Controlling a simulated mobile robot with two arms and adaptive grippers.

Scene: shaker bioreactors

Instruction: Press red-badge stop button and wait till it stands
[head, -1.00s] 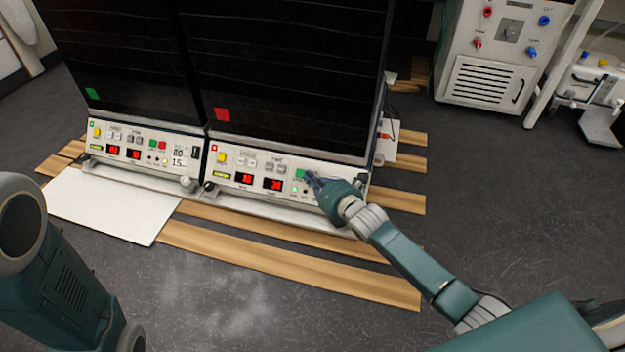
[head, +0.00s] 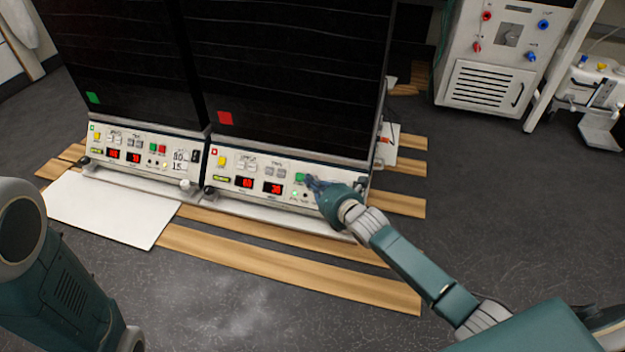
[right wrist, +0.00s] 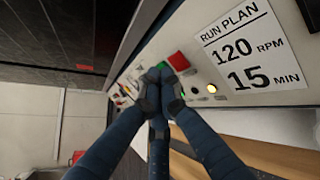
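The shaker with the red badge (head: 225,118) is the right one of two side by side. Its control panel (head: 235,190) carries a yellow button, red number displays and a green button (head: 300,178). In the right wrist view a red button (right wrist: 179,61) sits beside the green button (right wrist: 162,65). My right gripper (head: 314,183) is at the right part of this panel. In the head view the gripper hides the red button. My left gripper is out of view.
The left shaker has a green badge (head: 93,98). A run plan card (right wrist: 245,50) reads 120 RPM, 15 MIN, near a lit lamp (right wrist: 211,88). Wooden planks (head: 290,268) and a white sheet (head: 105,212) lie in front. Open grey floor surrounds them.

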